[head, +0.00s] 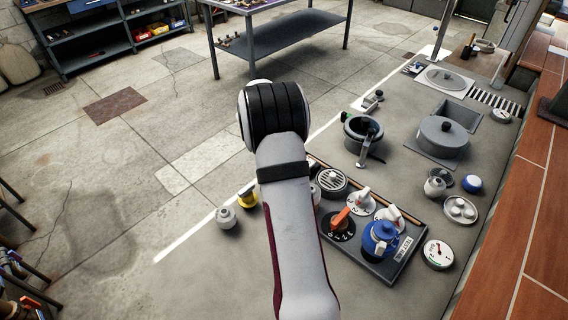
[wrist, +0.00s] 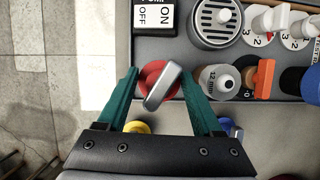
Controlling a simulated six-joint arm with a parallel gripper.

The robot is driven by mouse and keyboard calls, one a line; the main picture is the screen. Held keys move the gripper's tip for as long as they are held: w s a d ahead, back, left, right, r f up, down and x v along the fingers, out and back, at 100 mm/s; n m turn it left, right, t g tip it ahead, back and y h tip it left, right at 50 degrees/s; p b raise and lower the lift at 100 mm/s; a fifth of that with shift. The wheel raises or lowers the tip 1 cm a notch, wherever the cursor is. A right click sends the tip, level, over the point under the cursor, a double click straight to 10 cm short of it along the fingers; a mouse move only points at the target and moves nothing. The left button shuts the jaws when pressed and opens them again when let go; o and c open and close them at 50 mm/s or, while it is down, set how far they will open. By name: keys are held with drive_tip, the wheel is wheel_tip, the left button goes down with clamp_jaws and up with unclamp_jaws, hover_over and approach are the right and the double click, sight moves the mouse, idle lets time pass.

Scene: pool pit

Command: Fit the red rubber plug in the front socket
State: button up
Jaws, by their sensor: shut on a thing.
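In the wrist view, the red rubber plug (wrist: 146,73) is a round red piece with a slanted grey metal bar across its top. My gripper (wrist: 158,78) has its two green fingers on either side of the plug, shut on it. The plug is over the near left part of the dark grey panel (wrist: 178,50); I cannot tell whether it touches the panel. The front socket cannot be made out and may be hidden under the plug. In the head view, my arm hides the gripper and the plug.
Beside the right finger stands a grey-white piece marked 12 mm (wrist: 218,82), then an orange-handled knob (wrist: 263,78). An ON/OFF switch (wrist: 152,17) and a round grate (wrist: 215,20) lie beyond. A yellow piece (wrist: 137,127) and a blue piece (wrist: 228,125) are near the fingers.

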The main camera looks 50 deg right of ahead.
drive_tip(key=shift+f, duration=1.6)
drive_tip(key=shift+f, duration=0.25)
drive_tip(key=o, duration=1.4)
drive_tip(key=shift+r, duration=0.1)
drive_tip(key=shift+r, duration=2.4)
drive_tip(key=shift+r, duration=0.1)
